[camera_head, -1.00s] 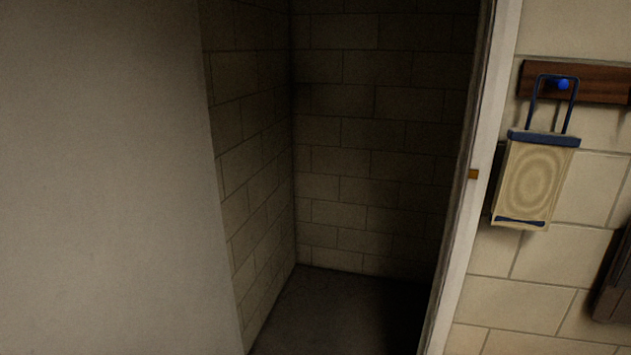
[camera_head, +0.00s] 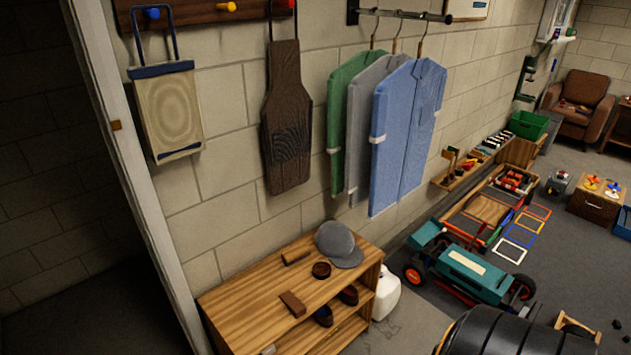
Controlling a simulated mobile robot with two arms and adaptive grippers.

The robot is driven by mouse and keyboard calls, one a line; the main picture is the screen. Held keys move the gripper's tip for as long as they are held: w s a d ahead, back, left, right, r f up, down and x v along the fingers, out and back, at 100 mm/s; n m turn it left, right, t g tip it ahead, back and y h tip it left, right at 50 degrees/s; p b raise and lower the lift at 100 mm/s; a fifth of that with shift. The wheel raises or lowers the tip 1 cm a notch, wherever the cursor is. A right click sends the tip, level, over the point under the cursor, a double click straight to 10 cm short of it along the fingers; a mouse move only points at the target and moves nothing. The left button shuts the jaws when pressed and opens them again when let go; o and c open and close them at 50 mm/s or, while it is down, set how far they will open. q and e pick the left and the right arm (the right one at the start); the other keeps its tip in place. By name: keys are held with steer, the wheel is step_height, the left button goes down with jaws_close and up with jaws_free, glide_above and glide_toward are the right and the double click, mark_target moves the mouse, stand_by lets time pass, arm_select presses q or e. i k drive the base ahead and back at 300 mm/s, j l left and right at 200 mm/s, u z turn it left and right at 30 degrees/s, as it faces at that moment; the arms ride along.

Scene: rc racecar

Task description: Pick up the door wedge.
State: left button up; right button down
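I cannot pick out a door wedge for certain. On top of the wooden bench (camera_head: 240,305) lie two small brown pieces: a reddish-brown block (camera_head: 293,304) near the front and a thin brown piece (camera_head: 296,256) near the wall. Either could be a wedge, but they are too small to tell. A small dark round tin (camera_head: 321,270) and a grey cap (camera_head: 339,246) sit beside them. Neither of my grippers is in view.
Shoes (camera_head: 324,316) stand on the bench's shelf, with a white jug (camera_head: 386,293) beside it. A teal wheeled cart (camera_head: 474,275) stands right of it. A large black rounded shape (camera_head: 500,338) fills the lower right. A doorway (camera_head: 60,190) opens at left.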

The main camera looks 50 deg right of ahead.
mark_target(297, 306)
steer(key=l+z, duration=0.1)
steer(key=z, duration=0.65)
steer(key=l+z, duration=0.15)
steer(key=z, duration=0.2)
